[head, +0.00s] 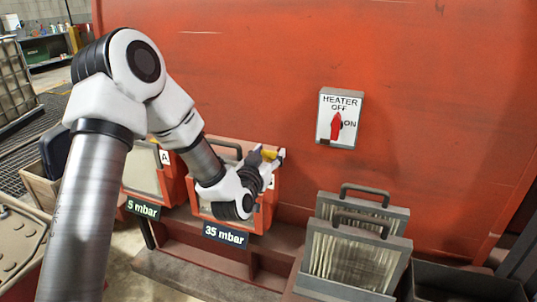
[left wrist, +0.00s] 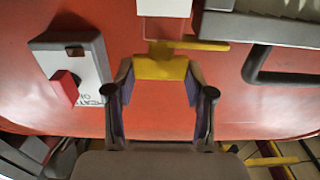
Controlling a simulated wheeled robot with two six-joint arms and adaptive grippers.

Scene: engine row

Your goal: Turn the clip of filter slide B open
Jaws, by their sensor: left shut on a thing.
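The yellow clip (head: 270,154) sits at the upper right corner of the orange filter housing (head: 268,208) above the 35 mbar display (head: 225,235). Its letter is hidden by my arm; the housing to its left carries an A. My left gripper (head: 266,160) reaches this clip from the front. In the left wrist view the fingers (left wrist: 162,90) are closed on both sides of the yellow clip (left wrist: 160,68), and a yellow bar extends to the right behind it. The slide's dark handle (head: 225,145) shows partly behind my arm. My right gripper is in neither view.
A heater switch (head: 341,107) with a red knob is on the red wall to the right. Grey pleated filters (head: 351,262) with dark handles stand at the lower right, beside a dark bin (head: 468,284). Housing A (head: 173,180) and its 5 mbar display (head: 143,208) are at left.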

